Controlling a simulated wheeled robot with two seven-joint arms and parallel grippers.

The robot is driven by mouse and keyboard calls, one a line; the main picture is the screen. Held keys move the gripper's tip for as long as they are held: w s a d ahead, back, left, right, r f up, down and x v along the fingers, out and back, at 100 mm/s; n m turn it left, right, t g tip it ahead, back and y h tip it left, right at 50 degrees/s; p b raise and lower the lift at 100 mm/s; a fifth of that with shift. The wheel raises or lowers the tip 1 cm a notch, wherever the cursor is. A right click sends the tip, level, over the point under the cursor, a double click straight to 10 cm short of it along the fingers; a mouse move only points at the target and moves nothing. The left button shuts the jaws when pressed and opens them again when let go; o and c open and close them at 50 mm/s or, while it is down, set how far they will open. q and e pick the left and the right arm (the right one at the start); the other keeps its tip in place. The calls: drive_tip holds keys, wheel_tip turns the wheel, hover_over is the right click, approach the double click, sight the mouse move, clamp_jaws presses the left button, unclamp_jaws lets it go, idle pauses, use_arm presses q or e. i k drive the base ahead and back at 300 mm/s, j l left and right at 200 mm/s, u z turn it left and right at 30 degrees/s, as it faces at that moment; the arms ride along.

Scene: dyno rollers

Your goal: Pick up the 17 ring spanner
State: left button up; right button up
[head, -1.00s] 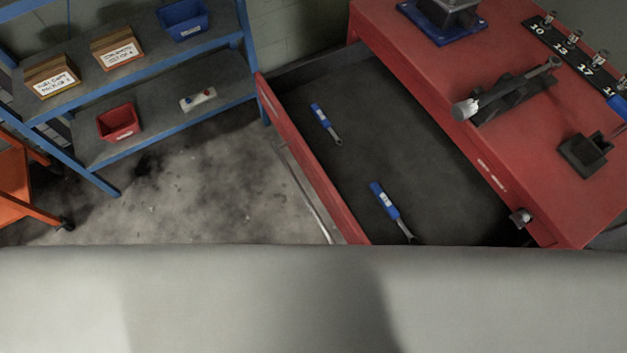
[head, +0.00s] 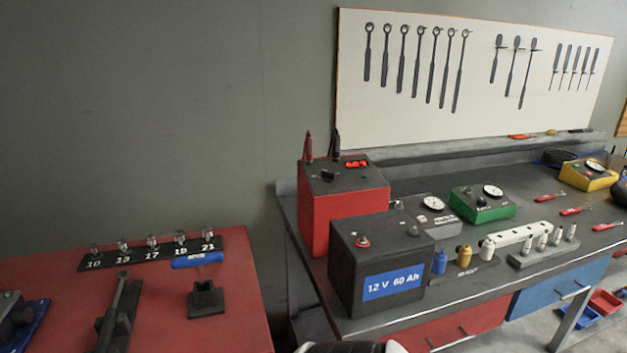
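Several dark ring-ended spanner shapes (head: 416,62) hang in a row on the left of the white wall board (head: 475,110) in the head view. I cannot tell whether they are real spanners or painted outlines, and no size can be read on them. The drawer with two blue-handled tools is out of view. Neither of my grippers can be made out.
At left, a red cabinet top (head: 240,310) bears a numbered socket rail (head: 150,252), a torque wrench (head: 118,310) and a blue-handled tool on a stand (head: 206,298). The grey workbench (head: 480,285) carries a black battery (head: 380,265), a red box (head: 340,205) and gauges.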

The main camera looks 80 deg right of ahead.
sight(567, 213)
drive_tip(key=k+z, duration=0.3)
drive_tip(key=z, duration=0.15)
drive_tip(key=k+l+z, duration=0.15)
drive_tip(key=z, duration=0.25)
drive_tip(key=k+z, duration=0.1)
drive_tip(key=z, duration=2.45)
drive_tip(key=i+j+z, duration=0.3)
drive_tip(key=j+z, duration=0.3)
